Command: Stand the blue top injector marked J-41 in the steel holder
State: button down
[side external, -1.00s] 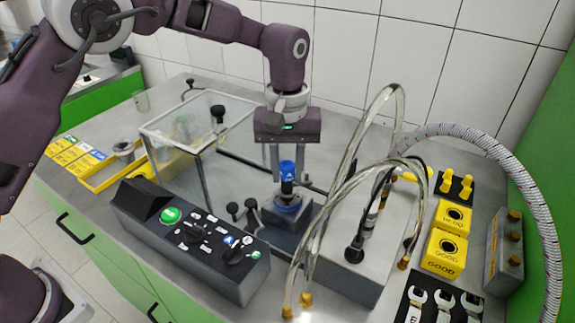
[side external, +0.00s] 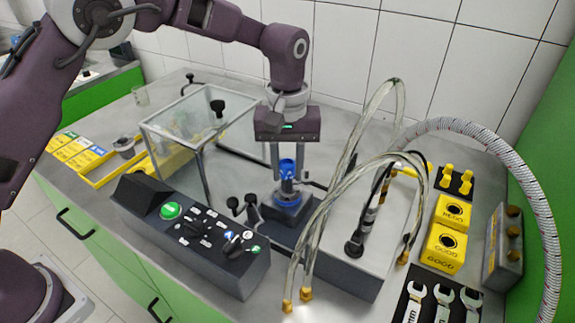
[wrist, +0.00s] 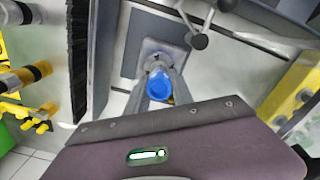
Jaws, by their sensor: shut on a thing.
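My gripper (side external: 288,172) is shut on the blue top injector (side external: 288,165), which is upright between the two fingers. In the wrist view its round blue cap (wrist: 159,87) shows from above between the fingers. The marking J-41 is not readable. Directly below is a grey block with a blue ring (side external: 286,200), which looks like the steel holder; its grey square top (wrist: 165,50) shows in the wrist view. The injector's lower end is at the ring, but I cannot tell how deep it sits.
A glass-sided box (side external: 175,130) stands left of my gripper. A control console (side external: 190,240) is in front, with small black-knobbed levers (side external: 242,204) near the holder. Clear hoses (side external: 345,190) arch close on the right, beside a grey box (side external: 345,270). Yellow GOOD (side external: 445,250) and REDO blocks stand farther right.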

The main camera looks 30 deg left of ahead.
jog(key=c, duration=1)
grip_release()
jog(key=shift+c, duration=0.2)
jog(key=shift+r, duration=3.5)
